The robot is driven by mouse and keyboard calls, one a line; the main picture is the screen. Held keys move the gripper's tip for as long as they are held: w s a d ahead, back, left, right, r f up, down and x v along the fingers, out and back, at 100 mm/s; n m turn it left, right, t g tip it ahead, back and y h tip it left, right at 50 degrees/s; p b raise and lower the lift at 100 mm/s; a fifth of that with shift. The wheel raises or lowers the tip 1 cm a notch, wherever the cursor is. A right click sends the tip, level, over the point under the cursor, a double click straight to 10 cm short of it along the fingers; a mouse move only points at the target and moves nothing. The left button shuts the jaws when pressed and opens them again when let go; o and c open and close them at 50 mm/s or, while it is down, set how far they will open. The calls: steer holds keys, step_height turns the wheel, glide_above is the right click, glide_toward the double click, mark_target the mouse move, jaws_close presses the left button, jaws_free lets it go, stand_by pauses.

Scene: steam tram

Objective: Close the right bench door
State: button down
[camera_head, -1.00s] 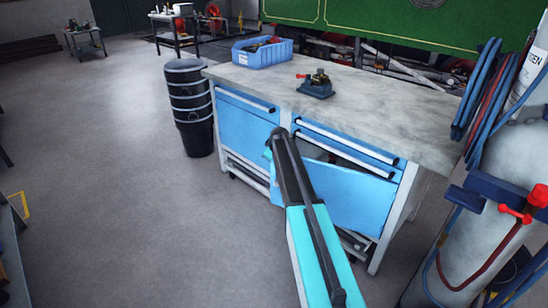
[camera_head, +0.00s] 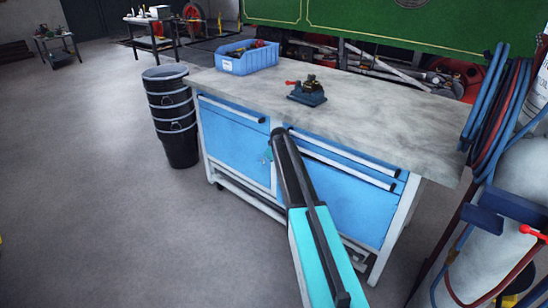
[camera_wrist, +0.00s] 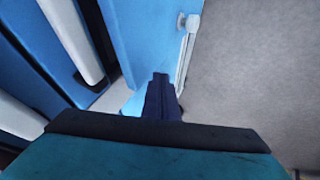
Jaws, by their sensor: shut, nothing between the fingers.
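The right bench door (camera_head: 350,207) is a blue panel under the white-handled drawers on the right half of the workbench. In the head view it looks about flush with the bench front; my arm covers its left part, so I cannot tell whether a small gap is left there. My gripper (camera_wrist: 160,78) is shut and empty. In the head view its end is mostly hidden behind my arm, near the bench's middle post. In the wrist view the fingertips are close to a blue panel (camera_wrist: 145,35) with a small light knob; contact is unclear.
The workbench (camera_head: 400,125) carries a blue bin (camera_head: 247,62) and a small vise (camera_head: 308,92). The left blue door (camera_head: 230,130) looks shut. Black buckets (camera_head: 172,115) stand at the left. A gas cylinder (camera_head: 510,215) with hoses stands close at the right. The left floor is clear.

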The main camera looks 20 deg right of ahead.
steer(key=shift+a, duration=0.25)
steer(key=s+a+r, duration=0.5)
steer(key=s+r, duration=0.2)
steer(key=r, duration=0.1)
steer(key=shift+s, duration=0.4)
stand_by(0.4)
stand_by(0.3)
